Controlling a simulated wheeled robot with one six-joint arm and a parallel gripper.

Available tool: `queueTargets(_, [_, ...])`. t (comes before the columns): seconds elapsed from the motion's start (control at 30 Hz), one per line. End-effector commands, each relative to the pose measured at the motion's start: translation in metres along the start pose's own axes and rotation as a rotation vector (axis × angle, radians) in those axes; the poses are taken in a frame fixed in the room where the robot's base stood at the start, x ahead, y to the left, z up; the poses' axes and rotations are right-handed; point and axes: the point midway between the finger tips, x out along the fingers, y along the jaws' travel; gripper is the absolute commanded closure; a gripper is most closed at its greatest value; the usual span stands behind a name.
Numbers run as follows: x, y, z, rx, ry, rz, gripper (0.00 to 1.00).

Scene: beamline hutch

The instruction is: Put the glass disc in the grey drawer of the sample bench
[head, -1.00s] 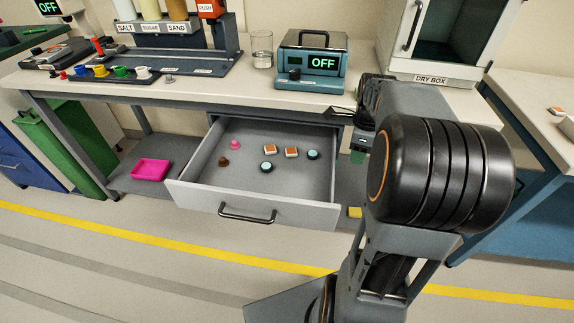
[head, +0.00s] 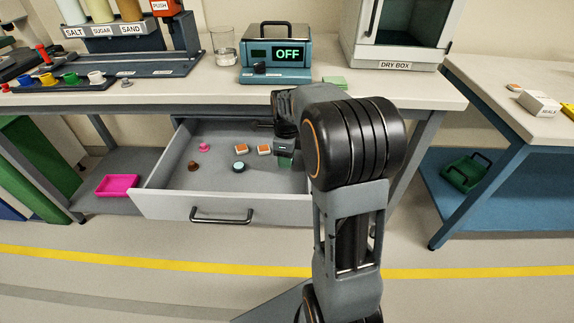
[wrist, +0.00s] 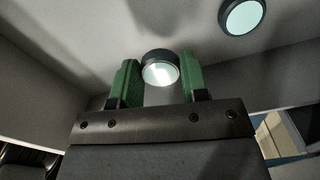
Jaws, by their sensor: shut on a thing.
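The grey drawer (head: 180,208) of the sample bench (head: 395,95) is pulled open. My gripper (head: 285,158) is over the right part of the drawer, its green fingers pointing down. In the wrist view my gripper (wrist: 158,82) is shut on the glass disc (wrist: 160,70), a round dark-rimmed piece with a pale, shiny face. The held disc is hidden in the head view. Another dark-rimmed disc (head: 238,167) with a pale teal face lies in the drawer. A disc like it also shows at the upper right of the wrist view (wrist: 242,15).
The drawer also holds orange-and-white tiles (head: 241,149), a pink piece (head: 204,147) and a brown piece (head: 193,166). My arm hides its right end. Above stand a blue device reading OFF (head: 276,54) and a glass beaker (head: 224,47). A pink tray (head: 118,186) sits on the lower shelf.

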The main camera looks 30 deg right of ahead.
Motion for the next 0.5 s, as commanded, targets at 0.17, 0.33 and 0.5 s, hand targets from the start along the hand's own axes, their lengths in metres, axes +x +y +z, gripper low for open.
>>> queueTargets(0.17, [0.028,0.0,0.0,-0.001,0.001,0.001,0.85])
queueTargets(0.33, [0.031,0.0,0.0,-0.001,0.0,0.0,0.85])
queueTargets(0.5, [0.031,0.0,0.0,-0.001,0.0,0.0,0.85])
